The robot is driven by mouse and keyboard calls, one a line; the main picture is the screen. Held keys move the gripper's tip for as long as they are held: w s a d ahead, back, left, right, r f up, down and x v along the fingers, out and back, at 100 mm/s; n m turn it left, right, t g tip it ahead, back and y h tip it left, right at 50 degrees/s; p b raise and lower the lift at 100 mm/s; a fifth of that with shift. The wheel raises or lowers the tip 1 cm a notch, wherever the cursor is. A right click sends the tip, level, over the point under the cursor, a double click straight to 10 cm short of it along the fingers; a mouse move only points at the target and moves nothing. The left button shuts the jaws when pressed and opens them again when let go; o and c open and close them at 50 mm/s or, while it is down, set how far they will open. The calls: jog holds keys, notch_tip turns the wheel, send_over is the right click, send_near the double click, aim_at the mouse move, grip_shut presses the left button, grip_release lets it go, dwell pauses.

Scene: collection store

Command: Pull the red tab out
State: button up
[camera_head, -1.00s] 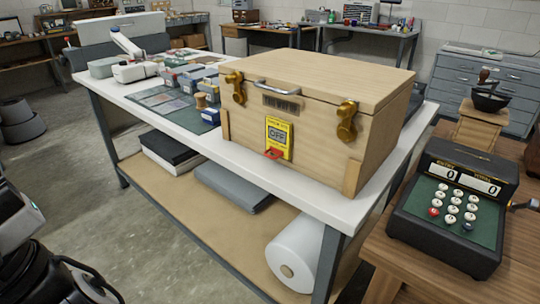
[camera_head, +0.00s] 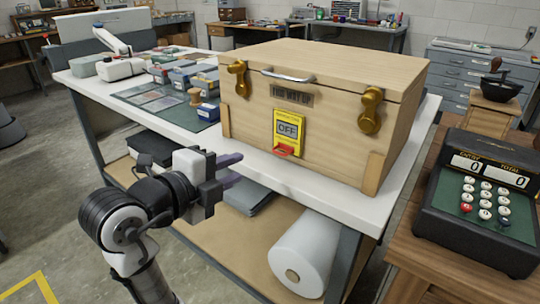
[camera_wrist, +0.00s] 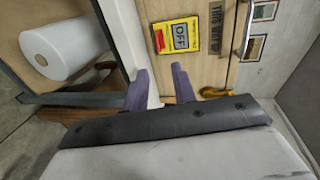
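The red tab (camera_head: 283,150) sticks out at the lower edge of a yellow plate (camera_head: 290,119) marked OFF, on the front of the wooden chest (camera_head: 330,128). In the wrist view the red tab (camera_wrist: 160,41) shows at the left edge of the yellow plate (camera_wrist: 184,37), with the picture turned sideways. My gripper (camera_head: 238,170) is in front of the table's edge, left of the tab and apart from it. Its two purple fingers (camera_wrist: 160,76) are spread with nothing between them, so it is open.
The chest stands on a white-topped table (camera_head: 260,166) with small boxes (camera_head: 190,75) at its left. A white roll (camera_head: 305,255) lies on the shelf below. A cash register (camera_head: 480,200) stands on a wooden table at the right.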

jog(key=x, duration=0.9)
jog(key=p+x, duration=0.1)
jog(key=x, duration=0.4)
jog(key=shift+s+d+f, duration=0.2)
jog(key=shift+s, duration=0.1)
jog(key=shift+c, duration=0.2)
grip_shut()
